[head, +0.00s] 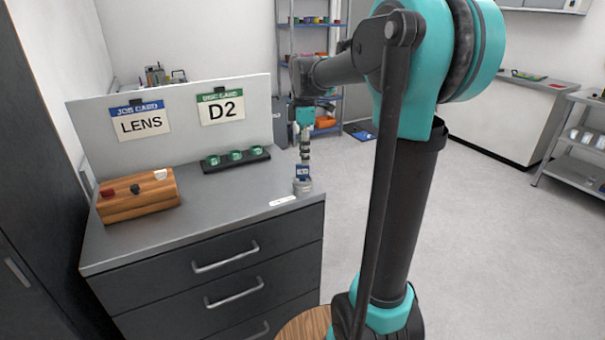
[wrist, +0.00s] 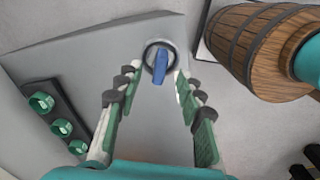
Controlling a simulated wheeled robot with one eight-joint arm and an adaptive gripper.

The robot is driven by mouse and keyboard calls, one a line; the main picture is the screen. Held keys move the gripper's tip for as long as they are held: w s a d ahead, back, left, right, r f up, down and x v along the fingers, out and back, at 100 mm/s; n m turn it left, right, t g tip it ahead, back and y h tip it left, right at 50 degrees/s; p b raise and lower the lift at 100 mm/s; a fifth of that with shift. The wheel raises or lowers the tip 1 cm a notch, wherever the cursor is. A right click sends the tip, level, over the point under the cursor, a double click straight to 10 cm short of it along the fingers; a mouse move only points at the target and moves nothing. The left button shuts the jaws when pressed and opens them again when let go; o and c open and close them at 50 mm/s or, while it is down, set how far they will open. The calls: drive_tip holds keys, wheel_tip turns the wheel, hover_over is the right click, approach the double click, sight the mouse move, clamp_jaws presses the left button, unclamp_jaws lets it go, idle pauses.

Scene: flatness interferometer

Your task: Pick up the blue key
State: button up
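The blue key (wrist: 160,66) stands in a round holder with a dark ring (wrist: 148,54) near the edge of the grey counter. In the head view the blue key (head: 302,172) sits in a small grey holder (head: 303,187) at the counter's right front corner. My gripper (wrist: 158,95) is open, its two fingers spread to either side below the key in the wrist view, with nothing between the fingertips. In the head view my gripper (head: 304,150) hangs pointing down just above the key. Whether the fingers touch the key cannot be told.
A black rack with several green rings (head: 236,157) lies left of the holder. A wooden box (head: 138,196) with coloured knobs stands at the counter's left. A board with cards (head: 175,122) rises behind. In the wrist view a wooden barrel (wrist: 262,45) stands beside the counter.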

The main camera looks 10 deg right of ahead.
sight(302, 177)
drive_tip(key=shift+a+f, duration=0.15)
drive_tip(key=shift+f, duration=1.35)
drive_tip(key=shift+a+f, duration=0.15)
drive_tip(key=shift+f, duration=1.3)
clamp_jaws()
